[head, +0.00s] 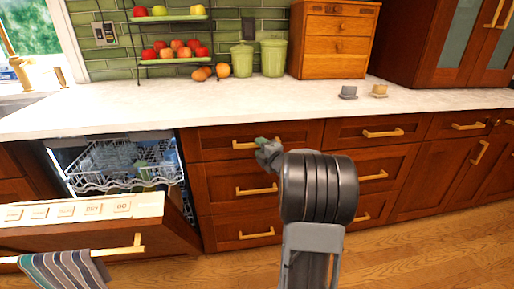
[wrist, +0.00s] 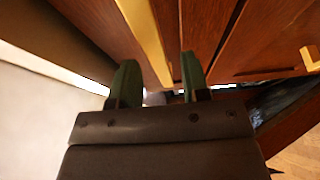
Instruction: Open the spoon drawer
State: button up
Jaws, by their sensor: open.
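My gripper (head: 268,150) is at the front of the top drawer (head: 212,141) in the column beside the dishwasher. Its two green fingers are apart in the wrist view (wrist: 159,80). The drawer's gold bar handle (head: 238,145) shows just left of the gripper. In the wrist view a gold handle (wrist: 146,35) reaches into the space between the fingers; I cannot tell whether they touch it. The top drawer looks closed. No label shows which drawer holds spoons.
The dishwasher door (head: 110,212) is partly lowered at left, with a towel (head: 62,275) on it and a rack (head: 120,165) inside. Two closed drawers are below the top one. The white countertop (head: 260,110) overhangs above. The wooden floor (head: 420,250) is clear at right.

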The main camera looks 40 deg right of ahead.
jog(key=shift+w, duration=1.25)
jog(key=shift+d, duration=0.1)
jog(key=shift+c, duration=0.3)
grip_shut()
